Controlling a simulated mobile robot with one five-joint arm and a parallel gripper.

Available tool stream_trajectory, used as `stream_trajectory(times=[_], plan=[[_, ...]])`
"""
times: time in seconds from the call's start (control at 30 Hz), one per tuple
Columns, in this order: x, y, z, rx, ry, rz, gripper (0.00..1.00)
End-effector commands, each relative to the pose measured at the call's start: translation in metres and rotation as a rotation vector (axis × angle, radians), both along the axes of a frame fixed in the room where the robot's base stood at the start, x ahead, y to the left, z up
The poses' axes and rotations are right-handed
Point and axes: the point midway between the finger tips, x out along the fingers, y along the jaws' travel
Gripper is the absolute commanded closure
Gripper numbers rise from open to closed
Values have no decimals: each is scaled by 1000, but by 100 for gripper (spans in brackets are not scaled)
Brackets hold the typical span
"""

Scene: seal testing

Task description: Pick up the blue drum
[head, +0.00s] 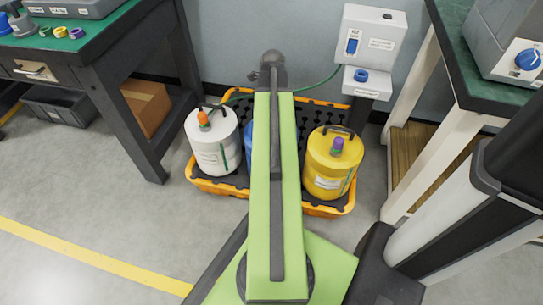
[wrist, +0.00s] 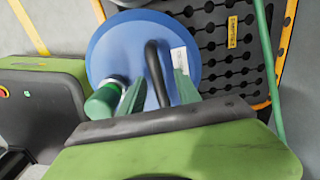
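The blue drum (wrist: 122,48) fills the upper middle of the wrist view, seen from above. It has a black arched handle (wrist: 153,66), a green cap (wrist: 103,101) and a white label. In the head view only a sliver of the blue drum (head: 248,145) shows; my arm hides the rest. My gripper (wrist: 159,77) has its two green fingers apart, one on each side of the handle in the wrist view, with gaps to it. I cannot tell how far above the handle the fingertips are. The fingertips are not clear in the head view.
The drum stands on an orange-rimmed black spill pallet (head: 318,209). A white drum (head: 212,145) stands to its left and a yellow drum (head: 331,164) to its right. A green hose (wrist: 267,60) runs nearby. Benches (head: 110,45) flank both sides; floor at front left is clear.

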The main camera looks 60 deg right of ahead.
Motion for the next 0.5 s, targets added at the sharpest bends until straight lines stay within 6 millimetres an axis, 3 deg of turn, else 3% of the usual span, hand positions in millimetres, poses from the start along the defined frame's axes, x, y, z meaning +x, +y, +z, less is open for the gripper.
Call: stream_trajectory(times=[0.17,0.5], plan=[[0,0,1,0,0,0,60],[0,0,1,0,0,-1,100]])
